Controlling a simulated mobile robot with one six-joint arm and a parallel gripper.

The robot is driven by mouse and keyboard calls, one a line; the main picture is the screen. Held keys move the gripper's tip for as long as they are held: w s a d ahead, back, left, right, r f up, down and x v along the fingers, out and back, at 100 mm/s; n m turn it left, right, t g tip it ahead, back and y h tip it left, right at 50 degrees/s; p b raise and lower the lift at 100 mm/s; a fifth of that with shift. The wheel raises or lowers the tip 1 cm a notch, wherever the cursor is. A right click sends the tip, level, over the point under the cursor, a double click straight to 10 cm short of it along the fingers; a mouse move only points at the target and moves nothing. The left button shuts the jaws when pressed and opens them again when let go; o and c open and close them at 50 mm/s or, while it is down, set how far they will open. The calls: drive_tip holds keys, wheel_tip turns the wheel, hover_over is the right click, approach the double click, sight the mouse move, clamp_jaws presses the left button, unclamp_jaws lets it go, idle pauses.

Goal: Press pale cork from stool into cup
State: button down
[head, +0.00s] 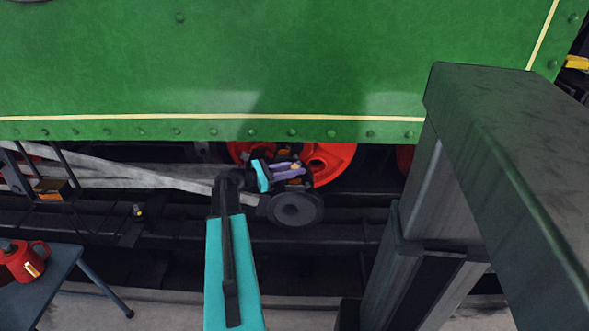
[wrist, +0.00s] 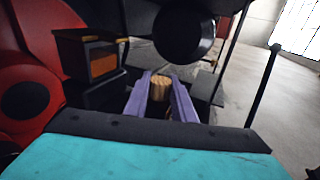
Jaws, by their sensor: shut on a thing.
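My gripper (head: 290,169), with purple fingers, is shut on the pale cork (head: 297,166) in front of the red wheel, below the green side of the tram. In the wrist view the ribbed, tan cork (wrist: 159,82) shows between the tips of my gripper (wrist: 160,90). The cork is held clear of the blue-grey stool (head: 66,262), which stands at the lower left of the head view. I cannot pick out the cup for certain in either view; it may be hidden by the gripper or lost in the dark parts around it.
A red can (head: 22,262) with a handle stands on the stool. The green panel (head: 220,70) overhangs the red wheel (head: 335,160). A black round disc (head: 297,208) lies close below my gripper. A dark box with an orange face (wrist: 103,63) is left of the fingers.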

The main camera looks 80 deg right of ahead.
idle(0.4)
drive_tip(key=c, duration=1.4)
unclamp_jaws()
drive_tip(key=p+v, duration=0.2)
drive_tip(key=v, duration=1.1)
drive_tip(key=shift+w+a+p, duration=0.25)
drive_tip(key=shift+w+p, duration=0.05)
drive_tip(key=shift+p, duration=0.05)
